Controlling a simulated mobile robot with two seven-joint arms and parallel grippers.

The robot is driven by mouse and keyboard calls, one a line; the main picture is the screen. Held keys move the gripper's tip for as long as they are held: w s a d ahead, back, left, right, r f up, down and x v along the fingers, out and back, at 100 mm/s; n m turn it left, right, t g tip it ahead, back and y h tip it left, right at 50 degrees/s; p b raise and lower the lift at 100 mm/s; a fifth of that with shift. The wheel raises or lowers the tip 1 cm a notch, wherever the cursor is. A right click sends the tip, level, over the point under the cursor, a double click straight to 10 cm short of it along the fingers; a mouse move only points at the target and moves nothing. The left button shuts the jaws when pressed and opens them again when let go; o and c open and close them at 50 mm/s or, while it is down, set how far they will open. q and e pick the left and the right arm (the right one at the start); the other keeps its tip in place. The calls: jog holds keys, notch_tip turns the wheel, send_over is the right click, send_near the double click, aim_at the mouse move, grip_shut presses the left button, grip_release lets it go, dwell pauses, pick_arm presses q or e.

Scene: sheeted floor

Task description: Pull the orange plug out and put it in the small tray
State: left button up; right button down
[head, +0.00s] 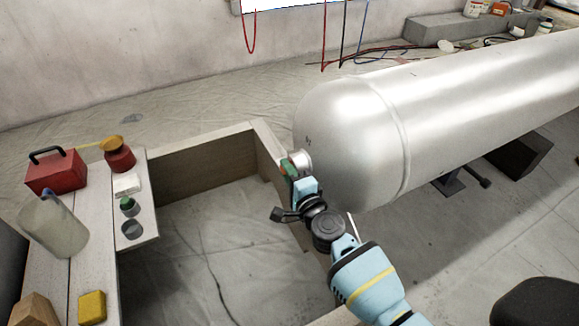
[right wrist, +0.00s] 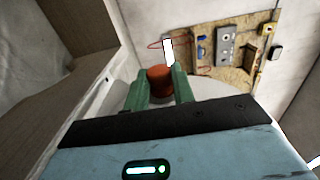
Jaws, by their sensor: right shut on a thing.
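The orange plug (right wrist: 160,80) shows in the right wrist view between the two green fingers of my right gripper (right wrist: 161,88), which is shut on it. In the head view my right gripper (head: 290,170) is at the short metal neck (head: 302,160) on the rounded end of the big silver tank (head: 345,135). The fingers mostly hide the plug there, so I cannot tell whether it is seated in the neck. My left gripper is out of view.
The bench (head: 82,225) holds a red box (head: 55,171), a red pot (head: 120,160), a cloudy jug (head: 53,228), a green-topped bottle (head: 128,206) and a yellow block (head: 92,307). A raised wooden edge (head: 205,155) runs from bench to tank. Sheeted floor (head: 200,250) lies open between them.

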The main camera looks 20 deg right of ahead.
jog(key=shift+a, duration=0.15)
jog(key=shift+a, duration=0.5)
jog(key=shift+a, duration=0.4)
jog(key=shift+a, duration=1.35)
jog(key=shift+a, duration=0.15)
jog(key=shift+s+a, duration=0.15)
jog(key=shift+a, duration=1.8)
